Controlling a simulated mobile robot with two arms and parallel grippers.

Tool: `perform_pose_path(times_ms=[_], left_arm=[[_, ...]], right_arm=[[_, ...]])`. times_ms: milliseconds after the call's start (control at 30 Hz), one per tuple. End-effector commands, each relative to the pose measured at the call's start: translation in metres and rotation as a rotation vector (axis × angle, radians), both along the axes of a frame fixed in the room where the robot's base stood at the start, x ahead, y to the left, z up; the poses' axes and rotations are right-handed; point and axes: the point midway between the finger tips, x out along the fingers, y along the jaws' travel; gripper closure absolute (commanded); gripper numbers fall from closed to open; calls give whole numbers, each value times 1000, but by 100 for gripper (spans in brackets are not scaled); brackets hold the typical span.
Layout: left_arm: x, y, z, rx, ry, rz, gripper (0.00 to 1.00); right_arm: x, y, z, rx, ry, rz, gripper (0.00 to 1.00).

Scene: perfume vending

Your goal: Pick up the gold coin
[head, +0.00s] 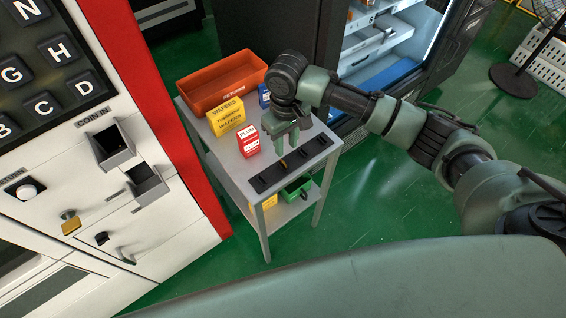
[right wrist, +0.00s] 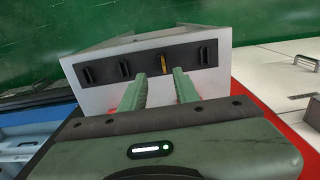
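The gold coin (right wrist: 163,64) stands on edge in a slot of a long black holder (right wrist: 105,71), with dark slots to either side of it. In the head view, a small bit of the coin (head: 283,163) shows just below my right gripper (head: 286,147). The black holder (head: 262,183) lies along the front edge of a grey table. In the right wrist view, my right gripper (right wrist: 159,74) is open and empty, its two green fingers apart. The coin appears beyond the fingertips, lined up with the gap between them. My left gripper is not in view.
On the grey table (head: 237,164) stand an orange bin (head: 222,83), yellow wafer boxes (head: 226,117) and a red-and-white box (head: 247,141) close to my right gripper. A white machine with coin slots (head: 112,147) is at left, and a lit vending machine (head: 380,45) behind.

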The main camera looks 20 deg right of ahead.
Motion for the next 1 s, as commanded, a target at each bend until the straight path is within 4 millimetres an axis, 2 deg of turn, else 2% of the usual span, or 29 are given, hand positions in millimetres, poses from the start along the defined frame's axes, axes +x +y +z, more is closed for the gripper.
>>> perform_pose_path(times_ms=[267, 500, 800, 833, 900, 933, 1000], left_arm=[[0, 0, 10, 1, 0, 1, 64], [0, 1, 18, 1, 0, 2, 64], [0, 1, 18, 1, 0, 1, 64], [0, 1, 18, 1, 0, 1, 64], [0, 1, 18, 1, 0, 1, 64], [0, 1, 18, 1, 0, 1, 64], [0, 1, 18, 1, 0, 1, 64]], right_arm=[[1, 3, -31, -1, 3, -1, 69], [3, 7, -65, 0, 0, 0, 69], [3, 7, -72, 1, -2, 2, 69], [3, 7, -72, 1, -2, 2, 75], [3, 7, -72, 1, -2, 2, 94], [3, 7, -72, 1, -2, 2, 100], [3, 7, -72, 1, -2, 2, 100]])
